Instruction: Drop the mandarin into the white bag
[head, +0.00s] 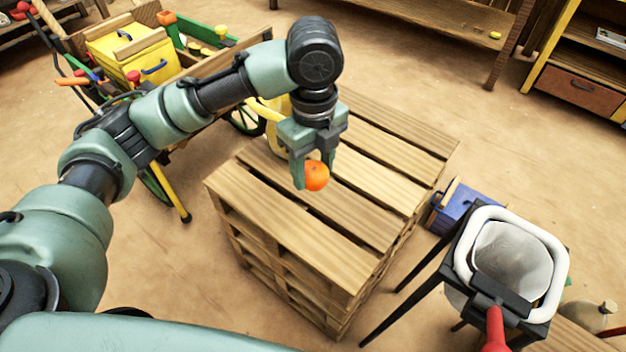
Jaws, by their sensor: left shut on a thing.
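The mandarin (317,176) is small, round and orange. My left gripper (313,172) is shut on it and holds it over the wooden pallet stack, to the left of the bag. The white bag (508,262) hangs open in a black stand with a thick white rim, at the lower right. Its mouth faces up and I see its pale inside. My right gripper is not in view.
The wooden pallet stack (262,207) fills the middle. A blue box (461,203) stands on the floor between it and the bag stand. A red handle (495,330) juts from the stand's near side. A loaded cart (133,58) stands at the upper left.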

